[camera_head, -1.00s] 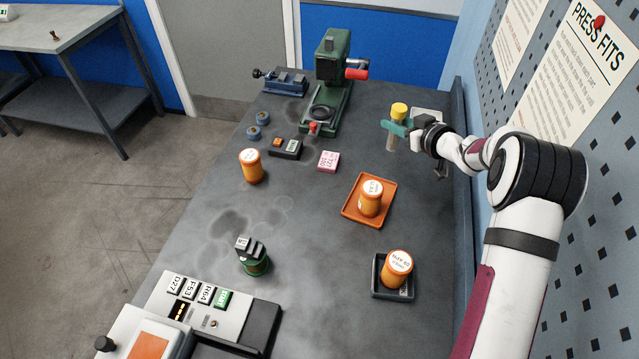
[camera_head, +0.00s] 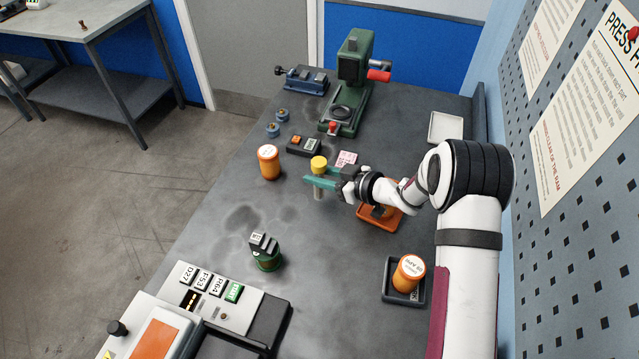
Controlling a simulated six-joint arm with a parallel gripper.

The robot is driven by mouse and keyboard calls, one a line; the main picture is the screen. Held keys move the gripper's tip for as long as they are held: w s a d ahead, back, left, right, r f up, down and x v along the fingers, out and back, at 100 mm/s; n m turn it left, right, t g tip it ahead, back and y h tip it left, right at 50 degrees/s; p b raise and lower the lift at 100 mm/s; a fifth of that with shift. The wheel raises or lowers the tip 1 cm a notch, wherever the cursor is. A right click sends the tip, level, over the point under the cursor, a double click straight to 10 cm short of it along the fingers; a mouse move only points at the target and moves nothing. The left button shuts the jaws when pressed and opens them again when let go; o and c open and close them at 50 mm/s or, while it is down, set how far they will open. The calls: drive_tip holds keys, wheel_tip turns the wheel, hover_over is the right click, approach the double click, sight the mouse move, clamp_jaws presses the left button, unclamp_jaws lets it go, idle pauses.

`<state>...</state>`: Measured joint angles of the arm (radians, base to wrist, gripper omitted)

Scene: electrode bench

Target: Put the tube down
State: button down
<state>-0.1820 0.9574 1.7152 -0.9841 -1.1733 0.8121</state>
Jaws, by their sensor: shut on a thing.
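The tube (camera_head: 318,194) has a yellow cap (camera_head: 319,165) and a clear or greyish body, and it looks upright. My gripper (camera_head: 320,182) is shut on it just below the cap, with green fingers. The tube is over the middle of the dark bench, between an orange jar and an orange tray. I cannot tell whether its lower end touches the bench.
An orange jar (camera_head: 268,162) stands left of the tube. The orange tray (camera_head: 372,221) is partly hidden under my arm. A white tray (camera_head: 446,127) lies empty at the back right. A green pot (camera_head: 266,258) and a dark tray (camera_head: 390,292) with a jar (camera_head: 409,273) are nearer.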

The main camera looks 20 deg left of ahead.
drive_tip(key=shift+f, duration=1.55)
drive_tip(key=shift+f, duration=0.15)
drive_tip(key=c, duration=0.6)
unclamp_jaws()
